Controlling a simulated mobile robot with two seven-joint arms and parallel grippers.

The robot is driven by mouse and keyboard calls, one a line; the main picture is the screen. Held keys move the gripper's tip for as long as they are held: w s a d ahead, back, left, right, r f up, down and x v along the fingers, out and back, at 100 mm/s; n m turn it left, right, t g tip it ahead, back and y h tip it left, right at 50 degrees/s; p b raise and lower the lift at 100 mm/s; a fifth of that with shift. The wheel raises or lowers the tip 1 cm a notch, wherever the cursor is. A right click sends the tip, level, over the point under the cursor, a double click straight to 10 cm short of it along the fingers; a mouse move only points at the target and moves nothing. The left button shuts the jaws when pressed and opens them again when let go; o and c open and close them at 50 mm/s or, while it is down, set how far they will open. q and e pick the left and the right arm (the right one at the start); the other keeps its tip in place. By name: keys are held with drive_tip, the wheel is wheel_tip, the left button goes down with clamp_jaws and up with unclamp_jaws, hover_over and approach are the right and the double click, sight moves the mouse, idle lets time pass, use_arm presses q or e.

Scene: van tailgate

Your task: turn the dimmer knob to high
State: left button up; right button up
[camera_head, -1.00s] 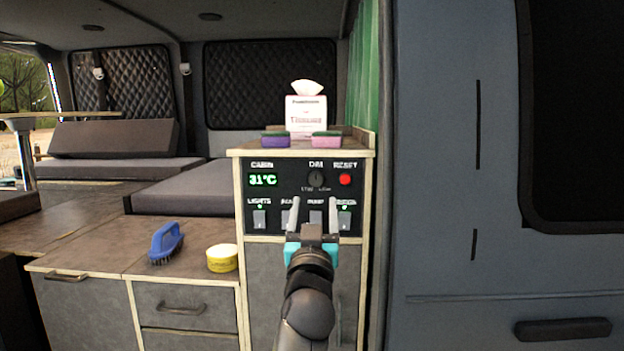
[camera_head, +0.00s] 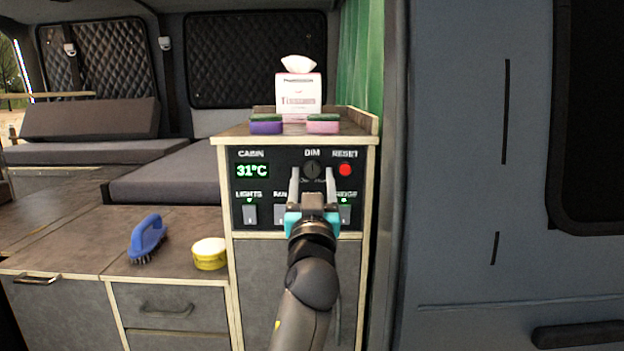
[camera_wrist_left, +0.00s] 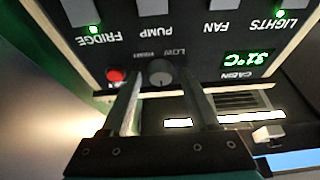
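The dimmer knob (camera_head: 312,171) is a dark round knob under the label DIM on the black control panel (camera_head: 268,187). In the head view its small mark seems to point roughly upward, but it is too small to be sure. The knob also shows in the left wrist view (camera_wrist_left: 160,72), upside down, with LOW and HIGH printed beside it. My left gripper (camera_head: 312,174) is open, facing the panel, with one finger on each side of the knob. Gaps show between fingers and knob; I cannot tell how deep the fingertips reach. My right gripper is not in view.
A red reset button (camera_head: 345,170) sits close right of the knob. Rocker switches, including the lights switch (camera_head: 249,214), line up below. Sponges and a tissue box (camera_head: 299,94) stand on the cabinet top. A blue brush (camera_head: 147,237) and yellow tub (camera_head: 209,254) lie on the lower counter.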

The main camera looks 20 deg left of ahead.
use_arm(q)
clamp_jaws()
idle(0.4)
drive_tip(key=shift+a+r+m+h+p, duration=0.15)
drive_tip(key=shift+m+h+p, duration=0.25)
drive_tip(key=shift+m+p, duration=0.5)
drive_tip(key=m+g+h+p, duration=0.1)
drive_tip(key=m+h+p, duration=0.1)
drive_tip(key=m+p, duration=0.4)
drive_tip(key=r+m+g+h+p, duration=0.1)
drive_tip(key=m+h+p, duration=0.2)
drive_tip(key=m+p, duration=0.3)
drive_tip(key=a+m+g+h+p, duration=0.1)
drive_tip(key=m+h+p, duration=0.1)
drive_tip(key=m+p, duration=0.5)
drive_tip(key=shift+s+r+p, duration=0.15)
drive_tip(key=shift+r+p, duration=0.05)
drive_tip(key=shift+p, duration=1.6)
drive_tip(key=shift+m+g+h+p, duration=0.3)
drive_tip(key=shift+m+g+p, duration=0.35)
drive_tip(key=shift+m, duration=0.55)
drive_tip(key=shift+m+g+y, duration=0.25)
drive_tip(key=shift+m+y, duration=0.15)
drive_tip(key=shift+m, duration=0.8)
drive_tip(key=shift+o, duration=0.9)
unclamp_jaws()
drive_tip(key=shift+d+f, duration=0.1)
